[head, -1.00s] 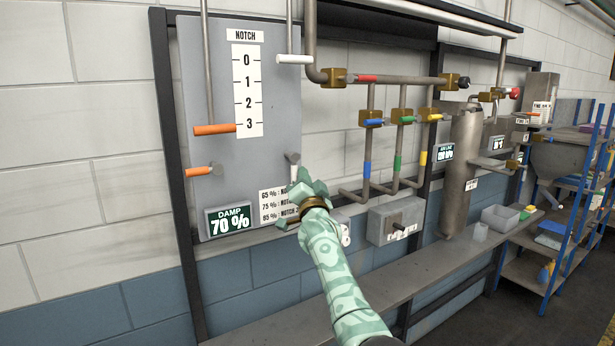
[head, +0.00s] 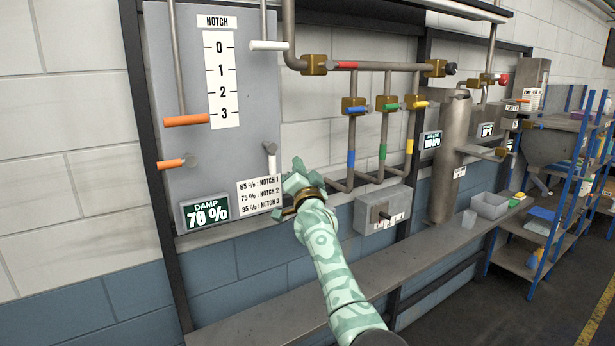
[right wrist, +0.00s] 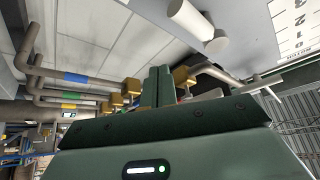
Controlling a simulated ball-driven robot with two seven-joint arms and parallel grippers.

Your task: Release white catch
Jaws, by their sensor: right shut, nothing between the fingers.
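The white catch (head: 270,156) is on the grey panel (head: 215,80), below the right side of the notch scale, and hangs near upright. A white cylinder at the top of the right wrist view (right wrist: 190,18) looks like this catch. My right gripper (head: 298,167) is just right of the catch in the head view, apart from it. Its fingers (right wrist: 158,86) are together and empty. A white lever handle (head: 268,45) sits higher on the panel, level with the scale's top. My left gripper is out of view.
An orange handle (head: 187,120) is at notch 3, with an orange catch (head: 175,163) below it. The damp display (head: 206,211) reads 70 %. Pipes with coloured valves (head: 352,106) and a grey box (head: 381,209) stand right of my gripper. A ledge (head: 290,318) runs below.

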